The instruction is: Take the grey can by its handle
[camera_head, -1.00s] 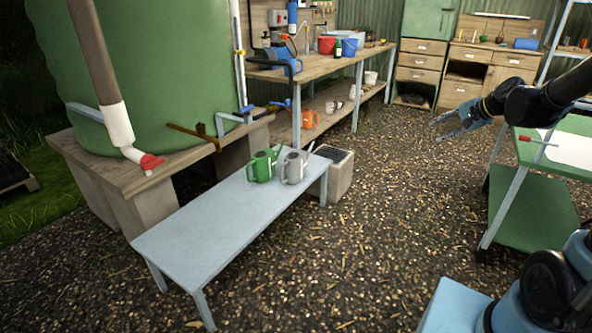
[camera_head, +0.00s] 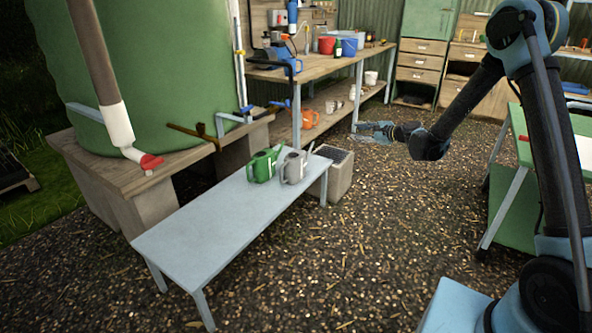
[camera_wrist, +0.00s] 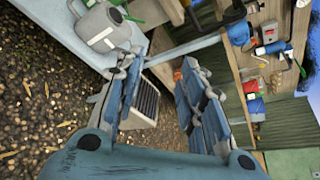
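The grey can (camera_head: 293,168) stands upright on the far end of the light blue-grey bench (camera_head: 205,222), close beside a green can (camera_head: 263,165) on its left. My gripper (camera_head: 368,133) is to the right of the grey can, in the air beyond the bench end, and apart from it. In the wrist view the grey can (camera_wrist: 103,27) shows at the upper left with part of its handle. The gripper's fingers (camera_wrist: 160,90) are spread wide, with nothing between them.
A concrete block with a grate (camera_head: 338,172) stands at the bench's far end. A wooden workbench (camera_head: 318,66) with buckets is behind. A green tank (camera_head: 150,70) on a wooden stand is at left. The green table (camera_head: 510,200) is at right. Gravel between is clear.

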